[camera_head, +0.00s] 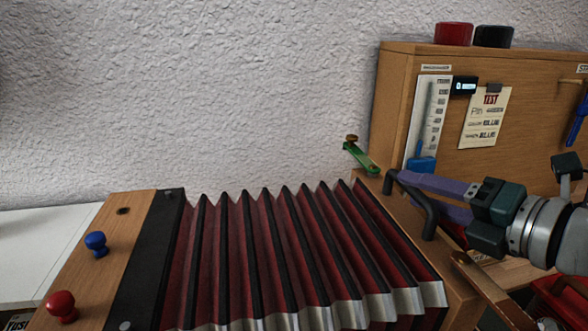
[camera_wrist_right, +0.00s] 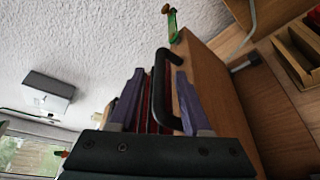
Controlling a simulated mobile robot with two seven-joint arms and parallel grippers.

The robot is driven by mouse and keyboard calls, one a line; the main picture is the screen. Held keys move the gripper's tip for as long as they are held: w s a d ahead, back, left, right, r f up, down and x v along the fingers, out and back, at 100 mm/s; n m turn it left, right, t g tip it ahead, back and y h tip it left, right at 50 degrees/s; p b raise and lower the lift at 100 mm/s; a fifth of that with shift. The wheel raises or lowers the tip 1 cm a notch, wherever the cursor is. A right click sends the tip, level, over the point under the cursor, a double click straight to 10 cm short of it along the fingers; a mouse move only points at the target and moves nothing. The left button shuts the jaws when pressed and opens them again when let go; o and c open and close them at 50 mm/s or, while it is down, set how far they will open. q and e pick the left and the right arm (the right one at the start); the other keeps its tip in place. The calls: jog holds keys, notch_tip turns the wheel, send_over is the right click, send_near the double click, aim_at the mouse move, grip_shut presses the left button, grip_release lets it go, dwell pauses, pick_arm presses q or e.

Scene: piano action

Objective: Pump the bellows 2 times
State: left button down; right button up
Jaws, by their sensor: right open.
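The bellows (camera_head: 265,255) has red and black pleats with metal corners and is spread wide across the lower head view. A wooden end board (camera_head: 130,215) with a black edge closes its left side. A wooden end block with a black bar handle (camera_head: 428,208) stands at its right side. My right gripper (camera_head: 402,190) has purple fingers and is open. In the right wrist view the handle (camera_wrist_right: 158,95) stands between the two spread fingers (camera_wrist_right: 159,75), with gaps showing beside it. My left gripper is not in view.
A green lever (camera_head: 360,157) rises behind the handle. A wooden cabinet (camera_head: 535,80) at the right carries a gauge, a small display (camera_head: 464,86), a paper note, and red and black knobs on top. Blue (camera_head: 95,243) and red (camera_head: 61,305) knobs stand on the left board.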

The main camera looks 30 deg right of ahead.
jog(key=shift+x, duration=1.2)
grip_shut()
dwell(0.6)
